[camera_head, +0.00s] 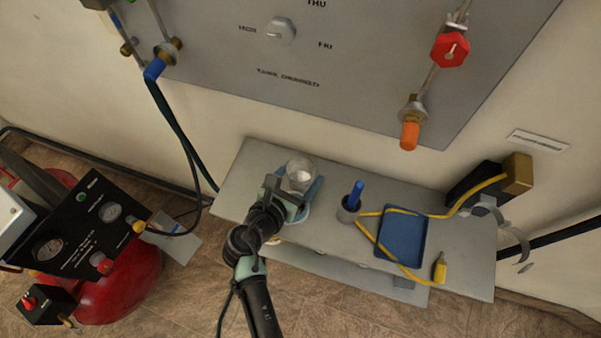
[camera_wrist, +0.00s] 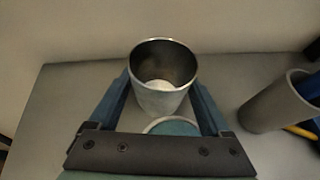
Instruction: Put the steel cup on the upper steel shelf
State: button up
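The steel cup (camera_head: 300,170) stands upright near the left end of the upper steel shelf (camera_head: 243,172). It also shows in the wrist view (camera_wrist: 163,97), with its mouth facing up and something pale inside. My gripper (camera_head: 302,185) reaches over the shelf from the front. Its two blue fingers (camera_wrist: 161,85) lie on either side of the cup, spread about as wide as it. Narrow gaps seem to show beside the lower cup wall; contact at the fingertips is hard to judge. A round teal-topped thing (camera_wrist: 172,127) lies between the fingers, nearer my palm.
A grey holder (camera_head: 347,212) with a blue-handled tool stands right of the cup. A blue tray (camera_head: 402,237) and yellow cord (camera_head: 385,251) lie farther right. A lower shelf (camera_head: 335,268) shows beneath. The wall panel (camera_head: 335,75) rises behind; a red tank (camera_head: 130,285) stands left.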

jog(key=shift+o, duration=1)
jog(key=shift+r, duration=0.15)
jog(key=shift+s+a+r, duration=0.15)
jog(key=p+v, duration=0.1)
jog(key=v, duration=1)
jog(key=shift+s+a+r, duration=0.1)
jog(key=shift+s, duration=0.2)
